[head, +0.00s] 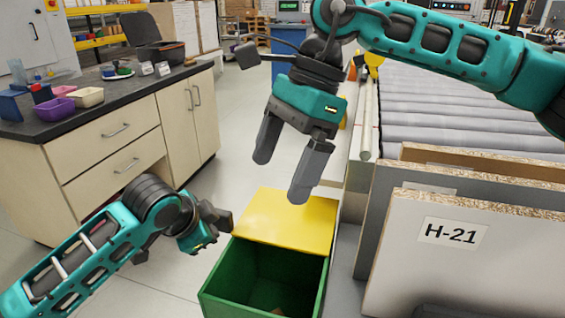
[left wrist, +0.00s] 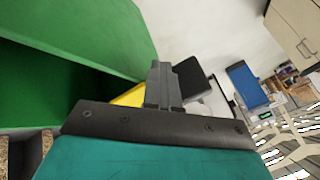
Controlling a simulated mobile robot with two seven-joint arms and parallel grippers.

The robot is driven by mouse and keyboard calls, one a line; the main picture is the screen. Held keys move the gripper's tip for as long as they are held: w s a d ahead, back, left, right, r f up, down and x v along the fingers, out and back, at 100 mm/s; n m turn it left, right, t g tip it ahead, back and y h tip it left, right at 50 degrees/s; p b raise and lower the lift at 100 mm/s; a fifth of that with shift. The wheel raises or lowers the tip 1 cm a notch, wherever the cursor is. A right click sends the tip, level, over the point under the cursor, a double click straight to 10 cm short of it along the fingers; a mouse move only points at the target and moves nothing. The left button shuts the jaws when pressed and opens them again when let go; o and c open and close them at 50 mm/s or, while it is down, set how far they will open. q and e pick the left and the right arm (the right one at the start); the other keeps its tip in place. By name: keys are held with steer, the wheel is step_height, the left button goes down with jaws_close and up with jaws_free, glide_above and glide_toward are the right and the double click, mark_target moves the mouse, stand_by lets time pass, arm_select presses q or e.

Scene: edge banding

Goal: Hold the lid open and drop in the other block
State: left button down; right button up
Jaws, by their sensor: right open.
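A green box (head: 222,285) stands on the floor at the bottom centre of the head view. Its yellow lid (head: 285,217) lies back at the far side, so the box's dark inside shows. A small brownish thing (head: 279,312) shows at the bottom of it, cut off by the frame edge. My right gripper (head: 280,180) is open and empty above the lid. My left gripper (head: 212,226) is by the box's left side, close to the lid; I cannot tell whether it touches. The left wrist view shows its dark fingers (left wrist: 165,85), the box wall (left wrist: 95,35) and the lid's edge (left wrist: 130,97).
A drawer cabinet (head: 110,125) with small bins on its dark top stands at the left. Upright boards (head: 470,260), one labelled H-21, and a roller conveyor (head: 430,110) crowd the right. Clear floor (head: 235,130) lies between cabinet and box.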

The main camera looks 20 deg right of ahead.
arm_select(q)
steer(key=shift+s+a, duration=5.35)
steer(key=shift+s, duration=2.55)
step_height(320, 180, up, 10)
steer(key=shift+s+a, duration=0.1)
steer(key=shift+s, duration=0.05)
